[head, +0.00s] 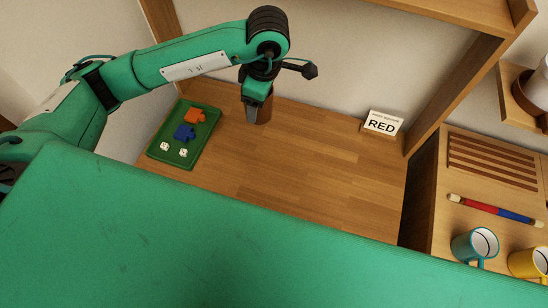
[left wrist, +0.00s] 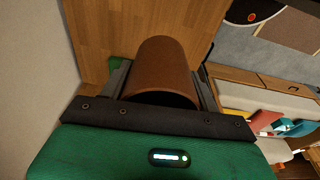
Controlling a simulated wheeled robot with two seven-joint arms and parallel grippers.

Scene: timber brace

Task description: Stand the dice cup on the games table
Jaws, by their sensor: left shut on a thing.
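The brown dice cup (head: 265,110) is in my left gripper (head: 254,104), near the back of the wooden games table (head: 310,165). In the left wrist view the cup (left wrist: 160,65) sits between the two fingers of my left gripper (left wrist: 162,82), which are shut on its sides. The cup looks roughly upright in the head view. I cannot tell whether its base touches the table. Part of the cup is hidden behind the gripper in the head view. My right gripper is not in view.
A green tray (head: 157,152) with orange and blue pieces and two white dice lies left of the cup. A "RED" card (head: 382,123) stands at the back right. The table's middle is clear. A side surface at right holds a teal mug (head: 473,246) and a yellow mug (head: 527,263).

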